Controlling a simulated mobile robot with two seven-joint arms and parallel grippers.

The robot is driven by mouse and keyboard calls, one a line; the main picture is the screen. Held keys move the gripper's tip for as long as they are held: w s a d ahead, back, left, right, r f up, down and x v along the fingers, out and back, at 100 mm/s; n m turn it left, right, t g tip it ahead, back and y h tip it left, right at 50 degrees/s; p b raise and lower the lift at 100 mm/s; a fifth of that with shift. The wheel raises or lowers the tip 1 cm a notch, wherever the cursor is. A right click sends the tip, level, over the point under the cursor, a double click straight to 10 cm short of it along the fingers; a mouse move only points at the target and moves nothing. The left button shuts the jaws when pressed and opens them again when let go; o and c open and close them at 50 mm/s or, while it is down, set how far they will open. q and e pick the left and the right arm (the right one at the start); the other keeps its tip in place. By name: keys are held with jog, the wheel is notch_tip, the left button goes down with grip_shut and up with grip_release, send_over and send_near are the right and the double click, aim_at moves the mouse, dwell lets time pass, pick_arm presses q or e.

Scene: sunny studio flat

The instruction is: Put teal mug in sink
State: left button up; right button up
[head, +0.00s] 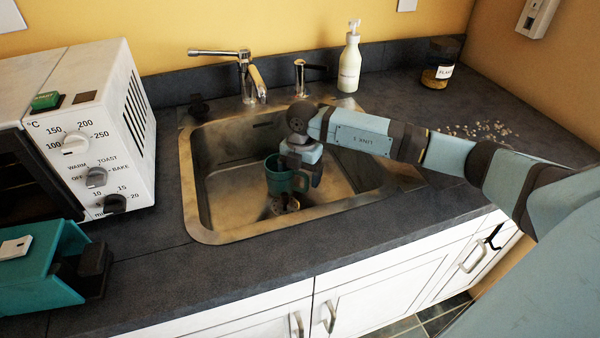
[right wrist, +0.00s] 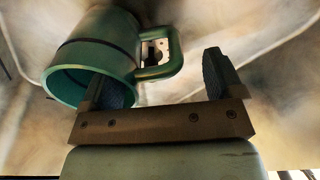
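The teal mug (head: 279,182) is inside the steel sink (head: 215,225), close to the drain (head: 285,204). It looks roughly upright in the head view; I cannot tell whether its base rests on the sink floor. My right gripper (head: 303,172) reaches down into the sink at the mug. In the right wrist view, my right gripper (right wrist: 165,85) has its fingers wide apart. One finger is at the mouth of the mug (right wrist: 100,50), partly inside the rim. The other is clear beyond the handle, with a gap between. My left gripper is not in view.
A faucet (head: 250,80) and a soap bottle (head: 350,62) stand behind the sink. A white toaster oven (head: 125,130) and a teal object (head: 35,270) are at left. A jar (head: 440,65) and scattered crumbs (head: 480,130) are at right. The counter's front strip is clear.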

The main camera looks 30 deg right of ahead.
jog(key=shift+r, duration=0.1)
notch_tip(320, 180, up, 13)
jog(key=d+p, duration=0.1)
jog(key=shift+w, duration=0.4)
dwell(0.5)
